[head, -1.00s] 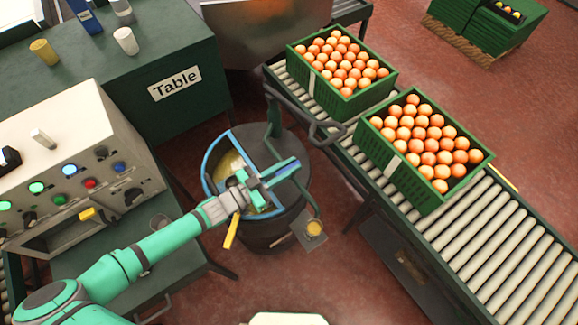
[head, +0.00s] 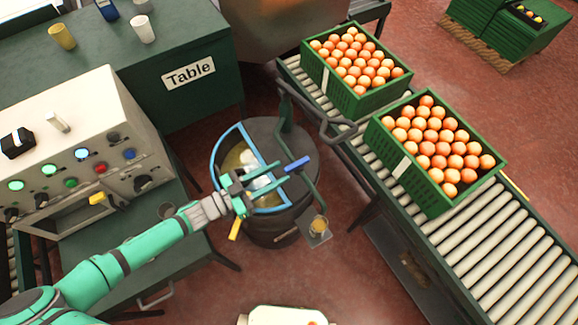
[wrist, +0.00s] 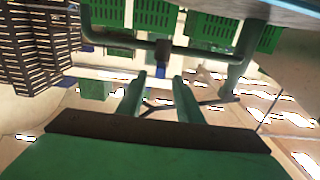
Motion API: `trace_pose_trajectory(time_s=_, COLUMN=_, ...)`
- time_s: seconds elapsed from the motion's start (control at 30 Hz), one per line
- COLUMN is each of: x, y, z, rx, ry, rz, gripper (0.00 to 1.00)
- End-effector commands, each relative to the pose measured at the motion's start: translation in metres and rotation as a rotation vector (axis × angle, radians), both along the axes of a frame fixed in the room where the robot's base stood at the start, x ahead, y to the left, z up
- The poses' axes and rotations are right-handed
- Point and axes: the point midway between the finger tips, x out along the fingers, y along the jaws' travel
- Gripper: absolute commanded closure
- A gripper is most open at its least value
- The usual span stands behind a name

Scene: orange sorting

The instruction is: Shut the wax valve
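The wax valve appears to be the small blue handle (head: 297,164) on the dark green pipe over the round drum (head: 272,232). In the wrist view the blue handle (wrist: 160,72) hangs from a dark fitting on the pipe, straight ahead between my fingers. My gripper (head: 280,173) reaches over the drum from the left. Its two green fingers are apart and nothing is held; they also show in the wrist view (wrist: 157,86). The handle looks just beyond the fingertips; contact cannot be seen. I cannot tell whether the valve is open or shut.
The drum has a blue rim (head: 216,160). A small plate with a yellow cup (head: 318,225) is beside it. The roller conveyor (head: 475,240) with two orange crates (head: 428,152) runs at the right. A control panel (head: 70,140) and the green table (head: 150,95) are left.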

Motion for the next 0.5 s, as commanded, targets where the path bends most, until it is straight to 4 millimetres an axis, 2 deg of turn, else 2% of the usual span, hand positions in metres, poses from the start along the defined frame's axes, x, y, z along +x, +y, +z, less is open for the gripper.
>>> trace_pose_trajectory(time_s=0.2, x=-0.015, y=0.021, z=-0.001, rx=0.001, ry=0.001, rz=0.001, gripper=0.67)
trace_pose_trajectory(time_s=0.5, x=-0.018, y=0.025, z=-0.001, rx=0.000, ry=0.001, rz=-0.001, gripper=0.67)
